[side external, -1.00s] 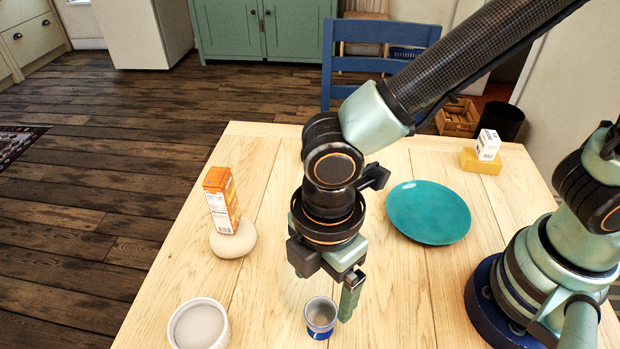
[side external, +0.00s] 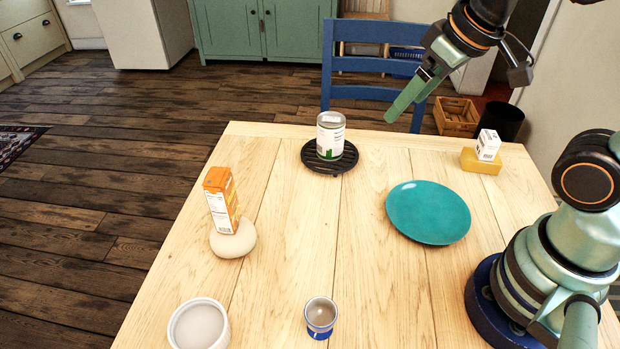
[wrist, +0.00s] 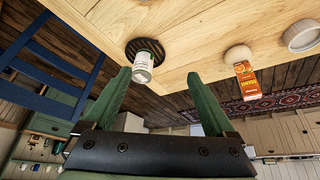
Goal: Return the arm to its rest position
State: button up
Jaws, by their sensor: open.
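My gripper (side external: 408,100) is raised high above the far right part of the table, its green fingers pointing down and to the left in the side external view. In the wrist view my gripper (wrist: 165,95) has its two green fingers spread wide apart with nothing held between them. My arm rises from its base at the right edge of the table, and its upper part runs out of the side external view at the top.
On the table (side external: 290,250) stand a can (side external: 331,138) on a black trivet (side external: 347,163), an orange carton (side external: 219,203) on a rounded stone (side external: 231,240), a white bowl (side external: 225,330), a blue cup (side external: 321,318), a teal plate (side external: 428,212) and a small white box (side external: 487,144) on a yellow block (side external: 474,164).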

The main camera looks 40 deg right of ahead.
jog(key=shift+s+d+r+m, duration=0.15)
jog(key=shift+d+m, duration=0.2)
jog(key=shift+d, duration=0.2)
jog(key=shift+s+d+r+m, duration=0.15)
jog(key=shift+d+m, duration=0.2)
jog(key=shift+d, duration=0.2)
jog(key=shift+w, duration=0.1)
dwell(0.4)
